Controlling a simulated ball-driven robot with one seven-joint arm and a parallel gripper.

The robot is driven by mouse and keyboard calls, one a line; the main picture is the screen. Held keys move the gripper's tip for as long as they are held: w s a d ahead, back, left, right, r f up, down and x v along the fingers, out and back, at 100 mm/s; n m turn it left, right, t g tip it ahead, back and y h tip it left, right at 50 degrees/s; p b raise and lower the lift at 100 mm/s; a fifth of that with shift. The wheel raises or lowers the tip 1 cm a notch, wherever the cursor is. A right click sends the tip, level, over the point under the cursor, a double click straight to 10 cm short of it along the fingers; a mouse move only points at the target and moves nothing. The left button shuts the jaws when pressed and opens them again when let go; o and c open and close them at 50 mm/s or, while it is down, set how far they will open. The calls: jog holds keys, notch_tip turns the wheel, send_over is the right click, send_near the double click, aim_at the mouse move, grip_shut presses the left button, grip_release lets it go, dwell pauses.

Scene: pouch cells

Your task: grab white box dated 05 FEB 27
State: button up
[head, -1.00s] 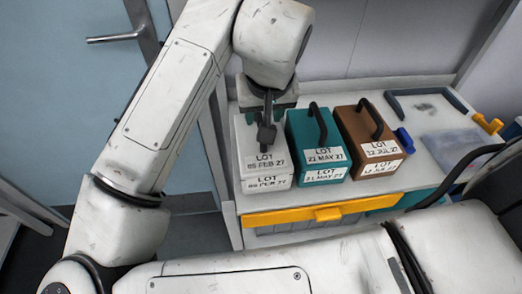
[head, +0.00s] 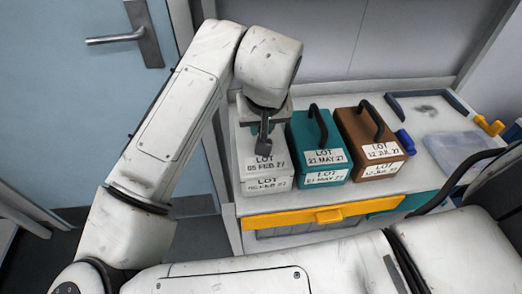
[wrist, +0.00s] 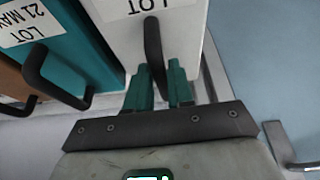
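The white box (head: 251,144) stands at the left end of the bench in the head view, with a label reading LOT 05 FEB 27 and a second label below it. In the wrist view the white box (wrist: 186,38) fills the upper middle, its black handle (wrist: 153,45) running down towards me. My gripper (wrist: 160,78) has its two teal fingers on either side of that handle, close against it with hardly any gap. In the head view my wrist and the handle hide the fingertips. The box rests on the bench, not visibly lifted.
A teal box (head: 304,136) labelled 21 MAY 27 stands close to the right of the white box, then a brown box (head: 357,129) labelled 12 JUL 27. Both have raised black handles. An orange-yellow drawer front (head: 290,216) lies below. A blue door (head: 80,90) is at left.

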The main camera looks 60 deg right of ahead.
grip_shut()
dwell(0.9)
